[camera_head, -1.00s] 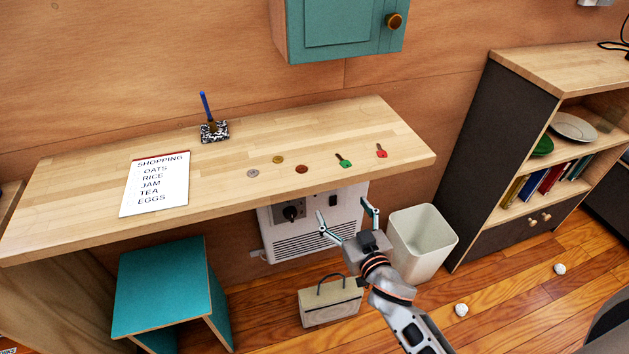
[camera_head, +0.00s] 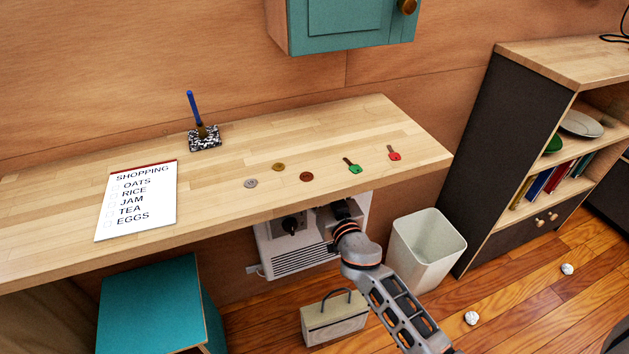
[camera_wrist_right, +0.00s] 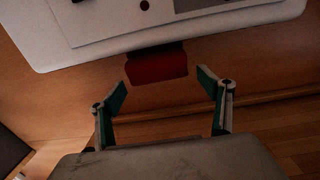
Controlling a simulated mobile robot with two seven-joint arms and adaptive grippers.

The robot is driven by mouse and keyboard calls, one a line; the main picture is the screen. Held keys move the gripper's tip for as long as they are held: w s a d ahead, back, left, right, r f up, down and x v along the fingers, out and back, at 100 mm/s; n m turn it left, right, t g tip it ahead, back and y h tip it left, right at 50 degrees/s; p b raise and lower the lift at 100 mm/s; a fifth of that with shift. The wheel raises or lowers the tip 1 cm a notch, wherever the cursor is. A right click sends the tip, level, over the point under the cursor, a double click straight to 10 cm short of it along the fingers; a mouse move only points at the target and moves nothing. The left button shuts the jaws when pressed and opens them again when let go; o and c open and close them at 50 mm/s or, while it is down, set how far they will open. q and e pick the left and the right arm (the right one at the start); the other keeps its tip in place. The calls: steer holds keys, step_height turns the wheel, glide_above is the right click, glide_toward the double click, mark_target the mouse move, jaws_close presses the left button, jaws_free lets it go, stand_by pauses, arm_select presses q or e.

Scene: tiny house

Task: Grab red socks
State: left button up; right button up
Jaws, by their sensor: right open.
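In the right wrist view a small dark red item (camera_wrist_right: 157,66) shows just past the edge of a white panel. It may be the red socks, but the dim picture does not let me tell. My right gripper (camera_wrist_right: 162,88) is open and empty, with its two fingers spread and the red item just ahead of and between their tips. In the head view my right arm reaches to the white heater unit (camera_head: 290,255) under the table, and the tabletop hides the fingers. No socks show in the head view. My left gripper is out of view.
A white bin (camera_head: 428,250) stands right of the arm, and a beige box with a handle (camera_head: 333,318) stands on the floor below.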

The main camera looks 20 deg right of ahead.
steer(key=shift+w, duration=0.6)
steer(key=c, duration=1.1)
steer(key=shift+r, duration=0.15)
